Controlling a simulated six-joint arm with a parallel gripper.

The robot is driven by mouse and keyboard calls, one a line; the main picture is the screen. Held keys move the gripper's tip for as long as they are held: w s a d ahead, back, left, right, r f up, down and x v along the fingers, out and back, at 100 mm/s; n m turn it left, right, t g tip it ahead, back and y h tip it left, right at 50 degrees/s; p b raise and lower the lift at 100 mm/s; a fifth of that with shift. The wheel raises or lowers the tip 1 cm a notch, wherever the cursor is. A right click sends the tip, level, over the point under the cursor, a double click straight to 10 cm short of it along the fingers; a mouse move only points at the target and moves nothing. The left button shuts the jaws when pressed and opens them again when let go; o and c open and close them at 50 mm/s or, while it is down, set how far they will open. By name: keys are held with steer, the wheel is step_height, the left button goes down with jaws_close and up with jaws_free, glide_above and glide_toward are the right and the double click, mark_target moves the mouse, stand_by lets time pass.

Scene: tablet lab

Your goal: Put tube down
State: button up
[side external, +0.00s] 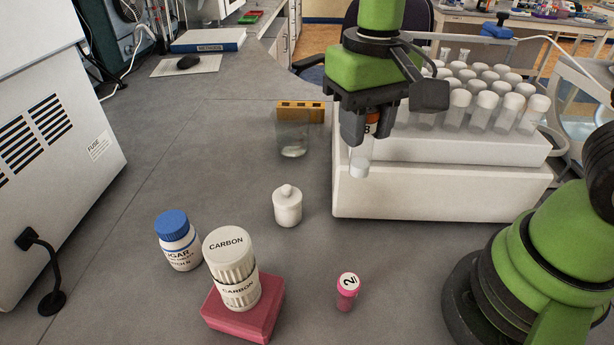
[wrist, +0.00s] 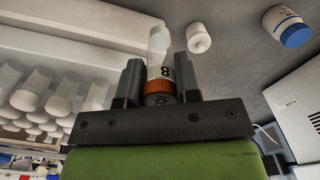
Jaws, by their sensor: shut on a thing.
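A clear tube (side external: 360,160) with white contents, an orange-brown cap and a mark like an 8 is held in my gripper (side external: 366,122). It hangs with its cap up at the front left edge of the white rack block. I cannot tell whether its lower end touches anything. In the wrist view the tube (wrist: 160,55) sits between the two dark fingers of my gripper (wrist: 158,85), which are shut on it. A pink tube (side external: 347,293) with a white cap marked 2 stands on the bench, apart from my gripper.
The white rack (side external: 430,190) holds several white-capped tubes (side external: 480,105). A small white jar (side external: 287,207), a blue-capped bottle (side external: 177,240), a carbon container (side external: 231,268) on a red block (side external: 268,300), a clear beaker (side external: 293,135) and an orange block (side external: 313,110) stand left of it. Bare bench lies between them.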

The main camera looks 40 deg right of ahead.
steer(key=w+d, duration=0.3)
steer(key=w, duration=0.6)
steer(key=w+d, duration=0.3)
steer(key=w, duration=0.6)
step_height(320, 180, down, 15)
steer(key=shift+a+f, duration=0.15)
steer(key=shift+f, duration=0.1)
steer(key=o, duration=0.9)
